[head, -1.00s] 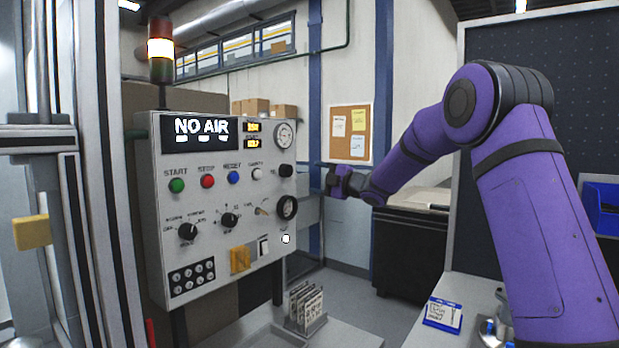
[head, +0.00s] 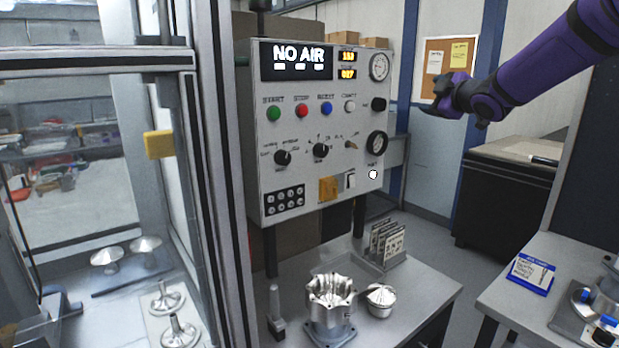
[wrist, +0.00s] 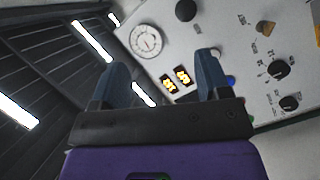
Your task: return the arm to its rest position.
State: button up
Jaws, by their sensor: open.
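My purple arm reaches in from the upper right of the head view. My gripper (head: 440,92) is at the arm's left end, to the right of the control panel (head: 262,185) and in front of the cork board as seen. In the wrist view my gripper (wrist: 160,82) shows two dark fingers spread apart with nothing between them. Beyond them the grey panel (wrist: 245,50) with its gauge, yellow displays and knobs fills the right side. The gripper appears apart from the panel.
A metal housing (head: 330,305) and a small lidded metal part (head: 380,300) stand on the bench below the panel, near a card rack (head: 386,243). A glazed frame (head: 205,160) stands at left. A blue-edged card (head: 531,273) lies on the right bench.

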jog(key=s+f+m+g+h, duration=0.1)
jog(key=s+f+m+g, duration=0.2)
jog(key=s, duration=1.2)
jog(key=s+a+f+m+g+h, duration=0.1)
jog(key=s+f+m+g, duration=0.3)
jog(key=s, duration=1.2)
jog(key=s+f+m+g+h, duration=0.2)
jog(key=s+f+m+g, duration=0.2)
jog(key=s, duration=1.1)
notch_tip(320, 180, down, 2)
jog(key=m, duration=0.4)
jog(key=shift+s+a, duration=0.2)
jog(key=shift+a, duration=0.05)
